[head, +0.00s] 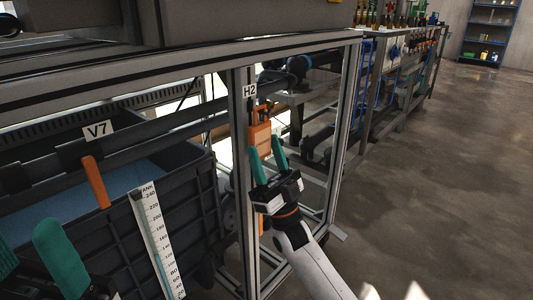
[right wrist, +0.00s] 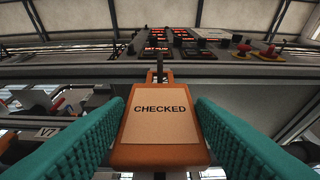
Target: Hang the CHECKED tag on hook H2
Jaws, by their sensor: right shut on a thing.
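The orange CHECKED tag (head: 261,135) is upright against the frame post, just below the white H2 label (head: 249,91). My right gripper (head: 265,147) is shut on it, a teal finger at each side. In the right wrist view the tag (right wrist: 160,128) faces me with its lettering level. A thin dark upright piece (right wrist: 159,66) meets the tag's top edge, apparently the hook; I cannot tell whether it passes through the tag. My left gripper (head: 33,256) is at the bottom left corner, partly cut off, its teal fingers apart with nothing seen between them.
A dark bin (head: 185,215) with a tank scale (head: 158,240) stands left of the post. An orange lever (head: 96,181) is below the V7 label (head: 99,130). A metal beam (head: 190,65) runs above. The floor at the right (head: 440,190) is clear.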

